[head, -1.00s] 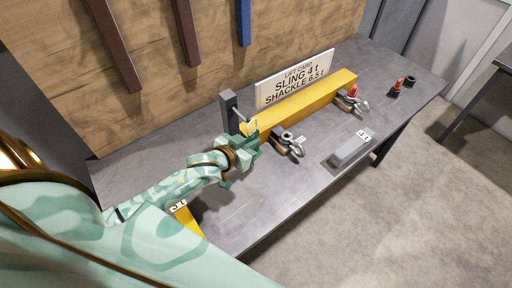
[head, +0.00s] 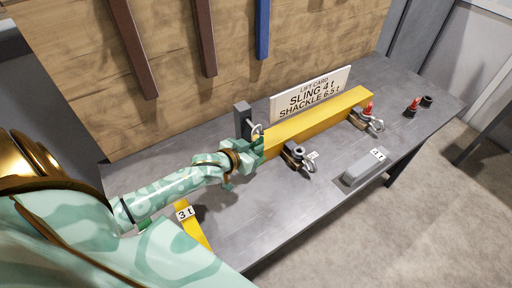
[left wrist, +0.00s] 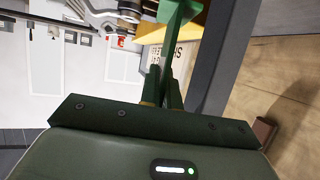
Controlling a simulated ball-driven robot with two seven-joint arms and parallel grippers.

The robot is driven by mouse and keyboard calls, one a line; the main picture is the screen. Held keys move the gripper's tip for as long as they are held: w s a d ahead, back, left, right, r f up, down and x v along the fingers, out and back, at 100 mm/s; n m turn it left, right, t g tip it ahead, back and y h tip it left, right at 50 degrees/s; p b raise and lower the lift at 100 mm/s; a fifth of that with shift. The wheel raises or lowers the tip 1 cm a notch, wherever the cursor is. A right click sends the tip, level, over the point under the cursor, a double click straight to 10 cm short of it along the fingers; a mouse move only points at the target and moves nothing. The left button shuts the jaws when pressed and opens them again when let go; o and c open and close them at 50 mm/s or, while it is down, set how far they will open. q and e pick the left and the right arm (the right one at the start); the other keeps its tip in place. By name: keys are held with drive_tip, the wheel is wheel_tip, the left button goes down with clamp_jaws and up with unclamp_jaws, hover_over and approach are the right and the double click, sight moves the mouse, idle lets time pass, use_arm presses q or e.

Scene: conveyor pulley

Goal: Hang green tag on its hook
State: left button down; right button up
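My left gripper (head: 255,154) is beside the near left end of the yellow beam, just in front of a short grey post (head: 242,119). In the left wrist view its dark fingers (left wrist: 168,78) are close together on a bright green piece (left wrist: 178,14), which appears to be the green tag. In the head view the tag is hard to separate from the green gripper. A pale ring or hook (head: 257,129) shows between post and gripper; I cannot tell which it is, or whether tag and hook touch. My right gripper is not in view.
The yellow beam (head: 318,121) lies along the grey bench (head: 268,205), with shackles (head: 298,156) in front. A lift card (head: 311,95) stands behind. A grey block (head: 364,167) sits near the front edge. A yellow piece marked 3 t (head: 193,226) is near my arm.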

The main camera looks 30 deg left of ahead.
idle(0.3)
use_arm(q)
drive_tip(key=c, duration=1.6)
unclamp_jaws()
drive_tip(key=shift+o, duration=0.2)
drive_tip(key=p+v, duration=0.3)
drive_tip(key=v, duration=1.3)
drive_tip(key=shift+s+a+r, duration=0.1)
drive_tip(key=shift+r, duration=0.05)
